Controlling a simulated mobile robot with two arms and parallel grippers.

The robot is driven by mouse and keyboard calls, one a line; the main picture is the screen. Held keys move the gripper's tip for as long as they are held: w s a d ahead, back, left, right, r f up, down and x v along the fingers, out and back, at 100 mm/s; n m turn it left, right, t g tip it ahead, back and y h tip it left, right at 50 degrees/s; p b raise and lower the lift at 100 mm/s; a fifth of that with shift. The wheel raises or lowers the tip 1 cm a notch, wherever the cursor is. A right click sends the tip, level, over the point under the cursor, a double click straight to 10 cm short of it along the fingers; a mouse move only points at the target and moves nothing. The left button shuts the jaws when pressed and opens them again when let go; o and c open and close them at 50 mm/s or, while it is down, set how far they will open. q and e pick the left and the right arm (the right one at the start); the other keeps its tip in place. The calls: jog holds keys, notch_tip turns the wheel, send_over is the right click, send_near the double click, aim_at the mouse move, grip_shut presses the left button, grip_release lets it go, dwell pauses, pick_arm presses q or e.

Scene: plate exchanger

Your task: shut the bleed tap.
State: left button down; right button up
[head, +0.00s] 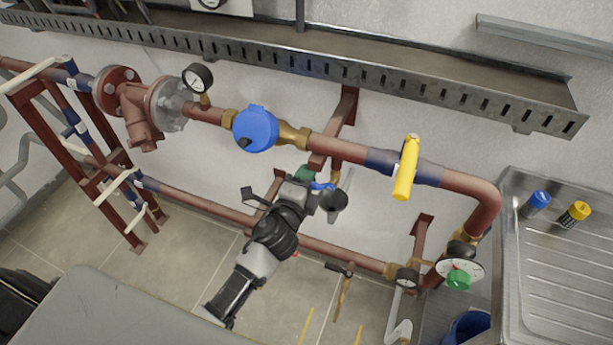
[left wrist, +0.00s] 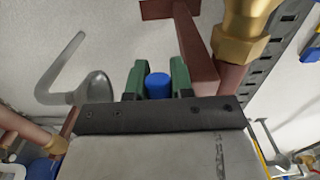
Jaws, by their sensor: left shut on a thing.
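The bleed tap shows as a small blue handle (head: 323,187) below the main pipe, beside the brass fittings and a pipe bracket. My left gripper (head: 308,180) reaches up to it from below and is shut on the blue handle. In the left wrist view, the green fingertips (left wrist: 157,80) stand on either side of the blue handle (left wrist: 158,86), which fills the gap between them. The tap's body is mostly hidden behind my gripper. My right gripper is not in view.
A grey funnel (head: 333,201) is close beside my left gripper. The red-brown pipe (head: 335,149) carries a blue meter (head: 255,129) and a yellow lever (head: 405,168). A lower pipe (head: 340,252) passes near my left arm. A steel sink (head: 570,270) stands at the right.

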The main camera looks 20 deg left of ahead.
pick_arm(q)
jog(key=shift+r, duration=0.2)
jog(key=c, duration=1)
grip_release()
jog(key=shift+w, duration=0.1)
jog(key=shift+r, duration=0.1)
jog(key=shift+a, duration=0.1)
